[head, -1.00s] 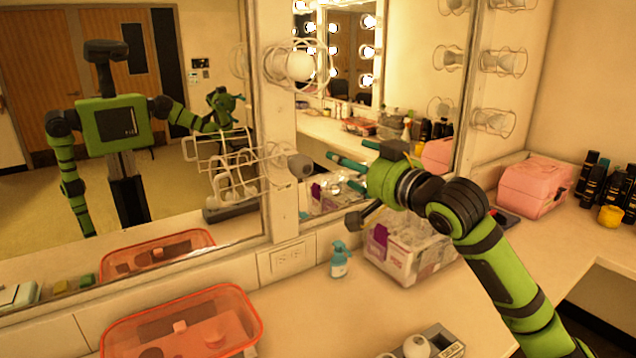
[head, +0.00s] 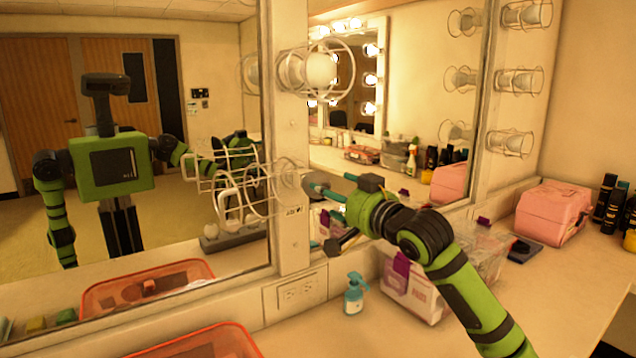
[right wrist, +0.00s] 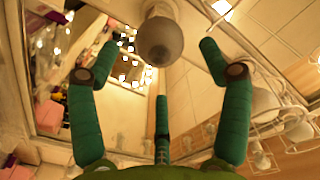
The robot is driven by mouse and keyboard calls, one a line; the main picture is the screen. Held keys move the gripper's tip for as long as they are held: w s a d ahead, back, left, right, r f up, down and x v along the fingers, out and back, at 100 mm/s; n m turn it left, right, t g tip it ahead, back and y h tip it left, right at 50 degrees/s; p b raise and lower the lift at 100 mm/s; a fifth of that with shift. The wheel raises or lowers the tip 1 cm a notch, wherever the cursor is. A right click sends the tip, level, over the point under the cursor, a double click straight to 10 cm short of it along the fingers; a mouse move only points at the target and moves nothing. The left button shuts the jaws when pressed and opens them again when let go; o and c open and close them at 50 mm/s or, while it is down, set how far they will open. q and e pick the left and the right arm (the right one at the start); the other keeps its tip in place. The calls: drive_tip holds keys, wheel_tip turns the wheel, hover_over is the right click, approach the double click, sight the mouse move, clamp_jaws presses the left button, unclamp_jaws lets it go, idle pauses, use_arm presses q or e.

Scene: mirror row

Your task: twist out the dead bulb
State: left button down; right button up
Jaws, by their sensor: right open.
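The dead bulb (right wrist: 160,42) is grey and unlit in its socket, straight ahead in the right wrist view. A white wire cage (head: 240,188) hangs swung aside to the left of the bulb. My left gripper is out of view.
A caged pale bulb (head: 320,70) is above on the same post. Below are a blue pump bottle (head: 354,294), a clear bin with purple-topped items (head: 420,290) and an orange tray (head: 200,345). A pink case (head: 553,212) stands right. Mirrors flank the post.

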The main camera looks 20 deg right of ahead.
drive_tip(key=w, duration=0.1)
drive_tip(key=w+p, duration=0.1)
drive_tip(key=w, duration=0.1)
drive_tip(key=w+p, duration=0.1)
drive_tip(key=shift+w+a+r, duration=0.2)
drive_tip(key=shift+a, duration=0.1)
drive_tip(key=shift+w+a+f+p, duration=0.1)
drive_tip(key=shift+w+a+p, duration=0.05)
drive_tip(key=shift+w+p, duration=0.7)
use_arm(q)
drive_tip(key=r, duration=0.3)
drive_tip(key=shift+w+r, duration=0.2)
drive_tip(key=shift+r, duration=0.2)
use_arm(e)
drive_tip(key=shift+w+f, duration=0.1)
drive_tip(key=shift+w, duration=0.3)
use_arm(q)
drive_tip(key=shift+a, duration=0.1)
use_arm(e)
drive_tip(key=c, duration=0.9)
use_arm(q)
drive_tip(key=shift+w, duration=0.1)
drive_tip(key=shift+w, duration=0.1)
